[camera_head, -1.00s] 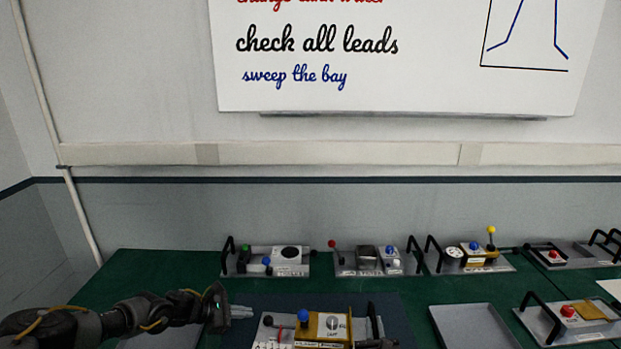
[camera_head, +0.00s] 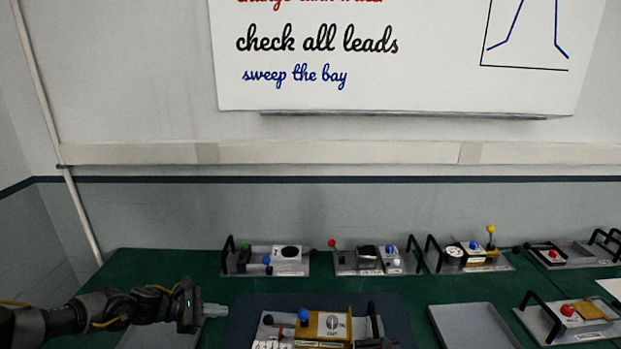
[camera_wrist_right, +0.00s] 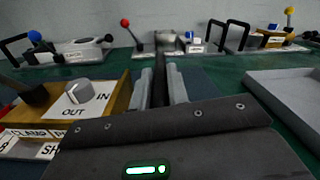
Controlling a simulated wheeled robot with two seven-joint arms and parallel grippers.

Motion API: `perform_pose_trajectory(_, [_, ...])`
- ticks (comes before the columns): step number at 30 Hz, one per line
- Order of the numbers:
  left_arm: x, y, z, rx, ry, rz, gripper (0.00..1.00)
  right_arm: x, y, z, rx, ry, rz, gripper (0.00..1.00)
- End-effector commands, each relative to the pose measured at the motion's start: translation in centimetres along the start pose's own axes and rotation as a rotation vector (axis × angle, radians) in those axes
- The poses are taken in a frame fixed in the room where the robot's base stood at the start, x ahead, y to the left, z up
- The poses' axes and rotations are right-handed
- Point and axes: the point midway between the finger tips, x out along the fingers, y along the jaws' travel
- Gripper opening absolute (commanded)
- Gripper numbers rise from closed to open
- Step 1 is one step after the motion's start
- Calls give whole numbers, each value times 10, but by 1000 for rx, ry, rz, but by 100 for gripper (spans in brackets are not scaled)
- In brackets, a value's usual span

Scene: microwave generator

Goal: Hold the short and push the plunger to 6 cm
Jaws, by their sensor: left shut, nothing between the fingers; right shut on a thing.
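The front module (camera_head: 258,334) sits on a dark mat at the bottom of the head view. It carries a blue knob (camera_head: 303,314), a brass block with a grey dial (camera_head: 332,323) and a black handle (camera_head: 374,318) at its right. In the right wrist view the dial (camera_wrist_right: 80,92) has IN and OUT on its plate; the lower labels are partly cut off. My left gripper (camera_head: 214,310) is shut and empty, left of the module and apart from it. My right gripper (camera_wrist_right: 160,88) is shut on a dark bar, seemingly the black handle. A plunger scale is not readable.
Several other modules with black handles stand along the back, one with a green knob (camera_head: 245,248). A grey tray (camera_head: 472,325) lies to the right. A module with a red button (camera_head: 567,310) stands beyond it. Green table shows left of the mat.

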Motion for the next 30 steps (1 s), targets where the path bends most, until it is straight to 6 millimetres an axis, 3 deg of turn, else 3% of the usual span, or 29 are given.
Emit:
perform_pose_trajectory(8, [-1, 0, 0, 1, -1, 0, 0, -3, 2, -5, -6, 10, 7, 0])
perform_pose_trajectory(9, [-1, 0, 0, 1, -1, 0, 0, -3, 2, -5, -6, 10, 6, 21])
perform_pose_trajectory(14, [-1, 0, 0, 1, -1, 0, 0, -2, 2, -3, -3, 6, 4, 42])
perform_pose_trajectory(23, [-1, 0, 0, 1, -1, 0, 0, -2, 1, -1, -1, 3, 2, 42])
perform_pose_trajectory(26, [-1, 0, 0, 1, -1, 0, 0, -11, 2, -2, 1, 3, 5, 42])
perform_pose_trajectory(30, [-1, 0, 0, 1, -1, 0, 0, -37, 1, -3, 3, 7, 4, 42])
